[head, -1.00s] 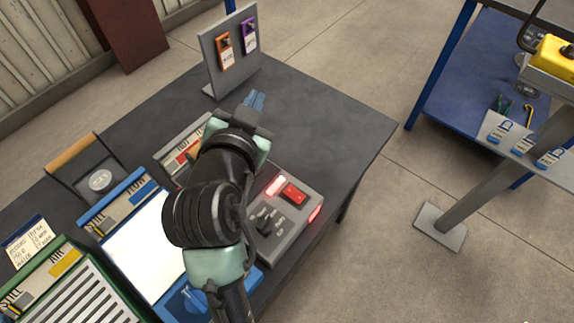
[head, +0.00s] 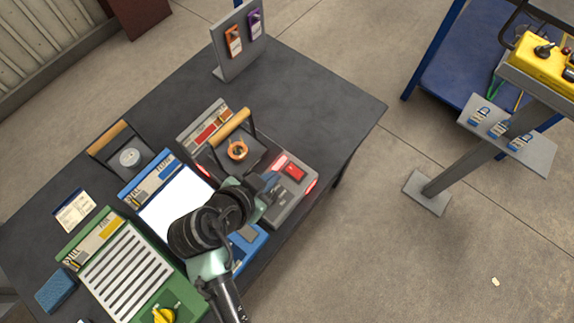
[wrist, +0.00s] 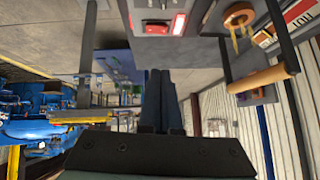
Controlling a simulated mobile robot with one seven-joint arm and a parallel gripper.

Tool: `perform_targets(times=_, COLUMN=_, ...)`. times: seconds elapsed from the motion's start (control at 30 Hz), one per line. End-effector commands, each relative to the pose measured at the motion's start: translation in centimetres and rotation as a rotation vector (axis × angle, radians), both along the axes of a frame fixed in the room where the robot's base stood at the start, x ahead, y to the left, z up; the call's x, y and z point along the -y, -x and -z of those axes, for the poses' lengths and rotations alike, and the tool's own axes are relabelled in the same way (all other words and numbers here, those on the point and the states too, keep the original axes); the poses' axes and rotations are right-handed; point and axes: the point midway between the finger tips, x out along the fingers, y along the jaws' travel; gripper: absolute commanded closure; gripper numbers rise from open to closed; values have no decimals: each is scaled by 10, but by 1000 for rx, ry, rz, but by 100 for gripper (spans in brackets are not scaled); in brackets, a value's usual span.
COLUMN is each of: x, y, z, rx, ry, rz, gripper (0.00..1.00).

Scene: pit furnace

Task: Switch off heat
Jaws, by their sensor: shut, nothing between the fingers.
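A grey control box (head: 283,207) stands near the table's right edge. It has a red rocker switch (head: 294,172) and lit red lamps (head: 310,187). A knob on the box's near part, seen earlier, is now hidden by my arm. The red switch also shows upside down at the top of the wrist view (wrist: 156,28). My gripper (head: 270,181) is shut and empty, at the left side of the box in the head view; I cannot tell whether it touches. Its closed fingers show in the wrist view (wrist: 160,85).
A wooden-handled carrier (head: 231,128) with an orange ring (head: 237,150) stands just left of the box. A blue-framed white panel (head: 178,203) and a green slatted unit (head: 125,262) lie farther left. A tag stand (head: 238,62) is behind. The table's back right is bare.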

Motion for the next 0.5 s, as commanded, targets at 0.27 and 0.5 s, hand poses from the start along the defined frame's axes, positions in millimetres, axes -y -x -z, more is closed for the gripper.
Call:
perform_targets(times=0.27, x=2, y=-3, z=3, rx=1, ry=1, rz=0, gripper=100)
perform_targets(times=0.5, x=14, y=-26, z=29, rx=-1, ry=1, rz=1, gripper=100)
